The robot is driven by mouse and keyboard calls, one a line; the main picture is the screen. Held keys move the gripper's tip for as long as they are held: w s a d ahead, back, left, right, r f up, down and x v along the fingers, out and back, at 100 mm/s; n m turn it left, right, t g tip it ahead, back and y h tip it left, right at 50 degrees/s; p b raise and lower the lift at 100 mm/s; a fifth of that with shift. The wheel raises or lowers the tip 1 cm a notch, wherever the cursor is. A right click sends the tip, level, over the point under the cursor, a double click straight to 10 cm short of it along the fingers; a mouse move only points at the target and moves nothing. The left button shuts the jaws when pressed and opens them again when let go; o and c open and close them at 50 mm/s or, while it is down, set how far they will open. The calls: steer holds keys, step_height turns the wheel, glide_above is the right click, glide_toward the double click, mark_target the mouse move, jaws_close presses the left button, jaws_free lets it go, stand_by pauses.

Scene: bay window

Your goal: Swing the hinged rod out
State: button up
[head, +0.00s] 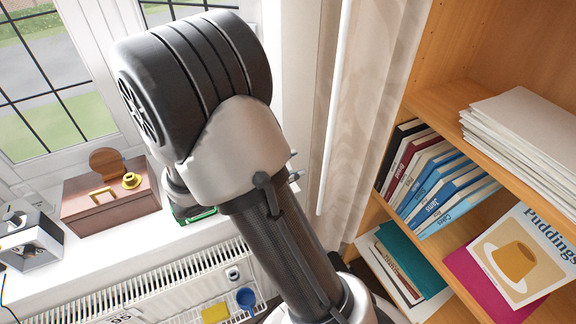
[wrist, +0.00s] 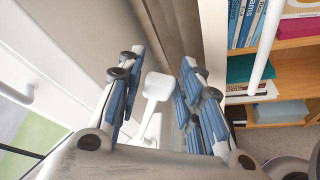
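A long, thin white rod (head: 335,100) runs nearly upright in front of the pale curtain in the head view, to the right of my arm. A white rod with a rounded lower end also shows at the right of the wrist view (wrist: 264,45), outside my fingers and apart from them. I cannot see a hinge. My gripper (wrist: 162,66) is open, with a wide gap between its blue-padded fingers. A white paddle-shaped piece with a narrow stem (wrist: 158,86) shows between the fingers; I cannot tell whether it touches them. The head view does not show my fingers.
A wooden bookshelf (head: 425,85) with books and papers stands at the right. The windowsill at the left holds a brown box (head: 108,198) and a grey-white box (head: 28,243). A radiator (head: 150,287) is below. The curtain (head: 370,85) hangs close to my arm.

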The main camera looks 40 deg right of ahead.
steer(key=v, duration=1.1)
steer(key=shift+a, duration=0.3)
steer(key=shift+r, duration=0.1)
